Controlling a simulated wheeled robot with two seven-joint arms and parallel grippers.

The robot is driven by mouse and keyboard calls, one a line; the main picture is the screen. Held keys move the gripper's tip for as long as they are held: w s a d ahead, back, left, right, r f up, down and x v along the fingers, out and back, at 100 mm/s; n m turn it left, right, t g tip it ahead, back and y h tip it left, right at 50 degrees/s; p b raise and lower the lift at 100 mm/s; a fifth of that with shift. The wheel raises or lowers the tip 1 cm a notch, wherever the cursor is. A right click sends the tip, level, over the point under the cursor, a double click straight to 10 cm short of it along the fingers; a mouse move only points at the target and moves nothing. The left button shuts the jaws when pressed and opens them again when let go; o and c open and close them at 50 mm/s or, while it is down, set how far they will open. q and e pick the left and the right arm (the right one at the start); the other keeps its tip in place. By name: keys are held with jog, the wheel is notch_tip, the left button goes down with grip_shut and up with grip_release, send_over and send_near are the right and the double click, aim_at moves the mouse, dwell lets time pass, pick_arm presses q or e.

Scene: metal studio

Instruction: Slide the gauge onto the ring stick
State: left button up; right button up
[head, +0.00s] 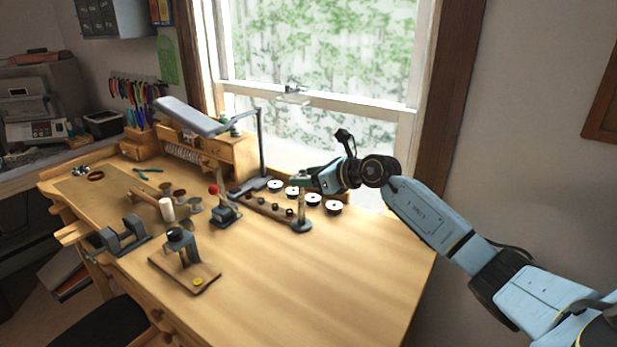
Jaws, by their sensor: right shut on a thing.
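The ring stick (302,208) stands upright on a round dark base (301,226) at the back right of the bench. My right gripper (303,180) reaches in from the right, its fingertips just above the top of the stick. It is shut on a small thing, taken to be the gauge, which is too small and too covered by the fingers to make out. Whether it touches the stick cannot be told. My left gripper is not in view.
A wooden rail (268,210) with several small dark rings lies left of the stick. White discs, one at the right (333,207), line the back edge. A red-knobbed tool (213,189) and lamp (190,117) stand farther left. The front right bench top (320,280) is clear.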

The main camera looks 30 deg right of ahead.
jog(key=shift+s+a+f, duration=0.15)
jog(key=shift+s+f, duration=0.05)
jog(key=shift+f, duration=0.9)
jog(key=o, duration=1.5)
jog(key=shift+w+d, duration=0.2)
jog(key=shift+w, duration=0.15)
jog(key=b+v, duration=0.1)
jog(key=v, duration=1.2)
jog(key=shift+s+r+b, duration=0.25)
jog(key=shift+r+b, duration=0.05)
jog(key=shift+r, duration=0.15)
jog(key=shift+r, duration=0.1)
